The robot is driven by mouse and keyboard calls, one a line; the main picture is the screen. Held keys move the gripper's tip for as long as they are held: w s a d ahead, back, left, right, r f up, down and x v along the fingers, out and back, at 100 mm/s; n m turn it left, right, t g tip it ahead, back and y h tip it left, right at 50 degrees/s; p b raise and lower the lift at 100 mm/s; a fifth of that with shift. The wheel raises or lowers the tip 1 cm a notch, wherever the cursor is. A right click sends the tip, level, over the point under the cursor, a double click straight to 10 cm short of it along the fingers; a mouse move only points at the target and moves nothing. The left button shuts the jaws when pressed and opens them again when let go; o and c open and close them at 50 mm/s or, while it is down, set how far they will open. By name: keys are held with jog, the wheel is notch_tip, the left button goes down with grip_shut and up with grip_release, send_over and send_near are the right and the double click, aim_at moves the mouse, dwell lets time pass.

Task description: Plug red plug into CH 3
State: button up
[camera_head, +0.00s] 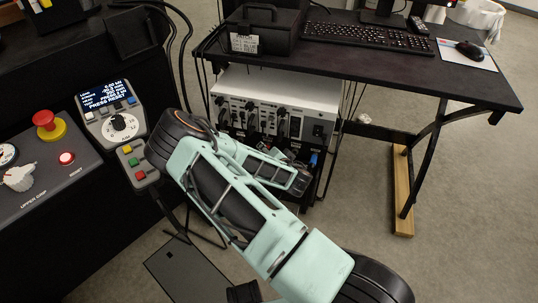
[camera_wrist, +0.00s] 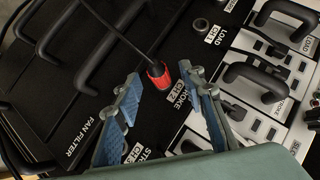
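The red plug (camera_wrist: 158,72) shows in the wrist view on a black cable that runs up and left. It is at the black panel, beside a label that reads STROKE CH 2; I cannot tell how deeply it is seated. My gripper (camera_wrist: 162,82) is open, with its two blue-padded fingers on either side of the plug's near end and no clear contact. Another socket (camera_wrist: 200,25) is by the LOAD label. The plug is not distinguishable in the head view.
The instrument unit (camera_head: 310,88) stands under the black desk (camera_head: 470,85). Black handles (camera_wrist: 262,80) stick out of its panel at right, and more black bars are at left. A control console (camera_head: 75,165) with a red button stands at left in the head view.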

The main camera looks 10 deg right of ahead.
grip_shut()
dwell(0.5)
